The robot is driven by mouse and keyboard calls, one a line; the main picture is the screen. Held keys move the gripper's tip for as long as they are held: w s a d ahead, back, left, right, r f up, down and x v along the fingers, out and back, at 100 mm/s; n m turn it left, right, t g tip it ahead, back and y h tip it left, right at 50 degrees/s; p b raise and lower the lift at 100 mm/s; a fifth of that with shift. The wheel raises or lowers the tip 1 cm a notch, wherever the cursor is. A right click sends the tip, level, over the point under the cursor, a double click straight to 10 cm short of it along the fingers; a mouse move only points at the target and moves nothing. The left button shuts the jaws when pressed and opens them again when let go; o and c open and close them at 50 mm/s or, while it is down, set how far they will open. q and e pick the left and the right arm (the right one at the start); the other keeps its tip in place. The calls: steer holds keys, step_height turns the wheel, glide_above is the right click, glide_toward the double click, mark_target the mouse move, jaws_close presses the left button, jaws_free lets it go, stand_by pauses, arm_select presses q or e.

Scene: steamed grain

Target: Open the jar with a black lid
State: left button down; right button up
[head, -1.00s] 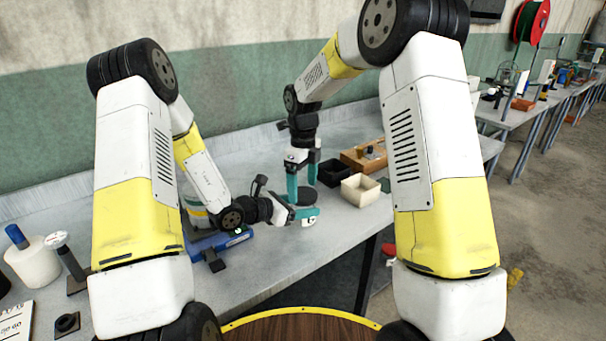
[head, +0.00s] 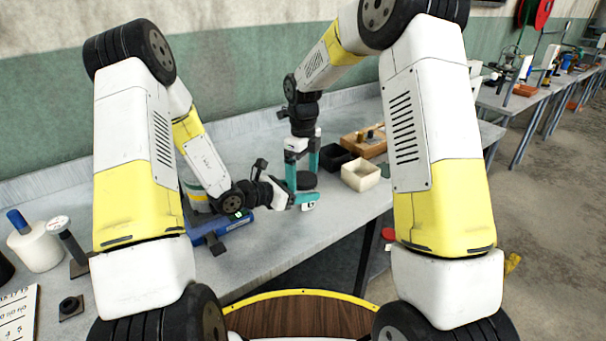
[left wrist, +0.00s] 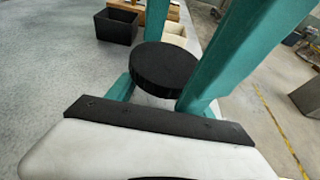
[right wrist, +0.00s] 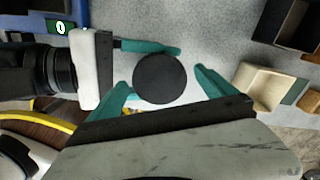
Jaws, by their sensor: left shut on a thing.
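The jar's round black lid (head: 306,180) is on top at the bench's front edge; it also shows in the left wrist view (left wrist: 165,68) and right wrist view (right wrist: 160,78). A pale part of the jar (head: 309,206) shows below it; the rest is mostly hidden. My left gripper (head: 304,198) comes in from the left, below the lid, shut on the jar. My right gripper (right wrist: 164,88) points down from above, open, with one finger on each side of the lid. Gaps show between its fingers and the lid in the right wrist view.
A black box (head: 335,158), a cream box (head: 360,175) and a wooden tray (head: 364,146) stand right of the jar. A blue device (head: 218,227) lies left of it, near my left arm. The bench's front edge is close.

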steer(key=shift+r, duration=2.3)
arm_select(q)
steer(key=shift+c, duration=1.5)
jaws_free()
